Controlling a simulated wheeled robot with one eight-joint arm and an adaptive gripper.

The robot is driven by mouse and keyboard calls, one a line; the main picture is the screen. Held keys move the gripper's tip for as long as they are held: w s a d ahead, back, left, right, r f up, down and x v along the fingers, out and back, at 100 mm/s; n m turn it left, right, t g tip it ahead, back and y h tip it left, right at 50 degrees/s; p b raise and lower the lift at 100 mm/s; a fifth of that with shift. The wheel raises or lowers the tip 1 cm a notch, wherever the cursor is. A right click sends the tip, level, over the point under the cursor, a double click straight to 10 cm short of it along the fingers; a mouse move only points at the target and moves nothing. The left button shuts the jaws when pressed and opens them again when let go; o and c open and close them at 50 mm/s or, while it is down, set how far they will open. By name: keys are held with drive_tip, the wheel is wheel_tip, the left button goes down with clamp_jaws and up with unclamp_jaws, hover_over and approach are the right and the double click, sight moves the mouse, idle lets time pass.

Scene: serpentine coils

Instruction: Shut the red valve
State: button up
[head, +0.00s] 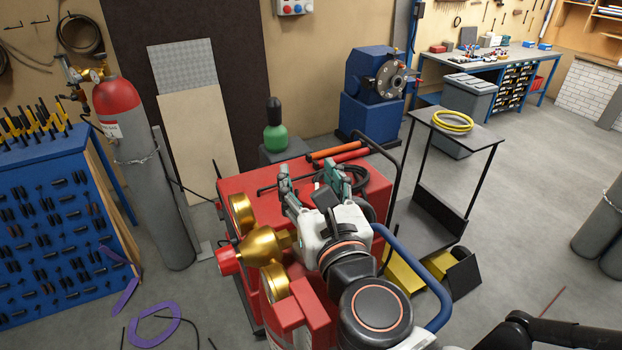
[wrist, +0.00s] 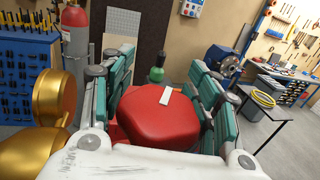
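In the wrist view a rounded red knob (wrist: 150,120) with a white mark on top fills the space between my fingers; I take it to be the red valve. In the head view my gripper hides it or it blends into the red cart. My gripper (head: 309,178) is open, its green-padded fingers wide apart, above the cart. In the wrist view the fingers stand on both sides of the knob; I cannot tell whether they touch it. A brass regulator (head: 262,246) with a red end cap (head: 229,261) sits left of my gripper.
Brass gauges (head: 242,215) stand close to my gripper's left. The red cart (head: 225,187) carries orange-red bars (head: 338,151) and a black hose. A grey cylinder with a red top (head: 150,180) stands at left. A black stand with a yellow coil (head: 453,121) is at right. Open floor lies at right.

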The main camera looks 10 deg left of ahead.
drive_tip(key=shift+v, duration=3.75)
